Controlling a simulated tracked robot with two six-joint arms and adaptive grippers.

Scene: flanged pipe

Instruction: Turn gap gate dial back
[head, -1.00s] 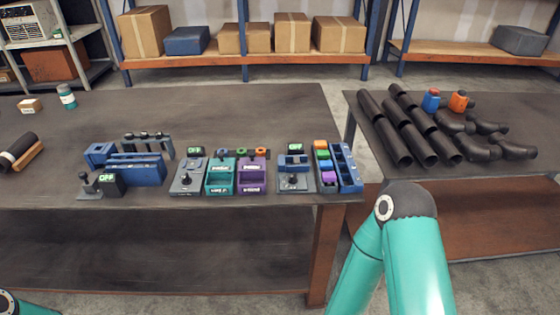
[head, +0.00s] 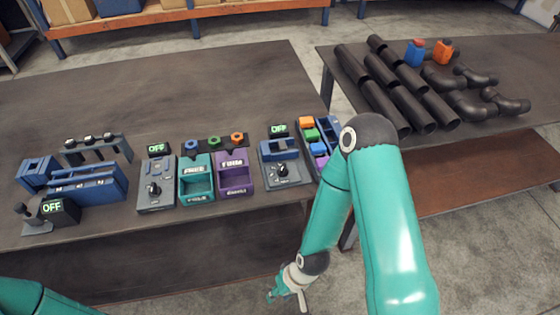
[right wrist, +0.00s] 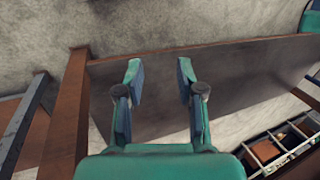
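A grey unit with a blue gate-like block (head: 279,149) and a black dial (head: 283,169) stands near the table's front right edge; its display (head: 278,130) reads OFF. A second grey unit (head: 156,183) further left also has a dial (head: 153,188) and an OFF display (head: 156,148). No label shows which is the gap gate dial. My right gripper (head: 288,297) hangs below and in front of the table edge, apart from both dials. In the right wrist view it (right wrist: 158,78) is open and empty. My left arm enters at lower left; its gripper is out of view.
Between the units stand a teal bin (head: 196,181) and a purple bin (head: 234,174). A blue rack (head: 87,184) and a lever unit with an OFF display (head: 58,211) stand left. Black pipes (head: 389,90) lie on the right table. The table's back is clear.

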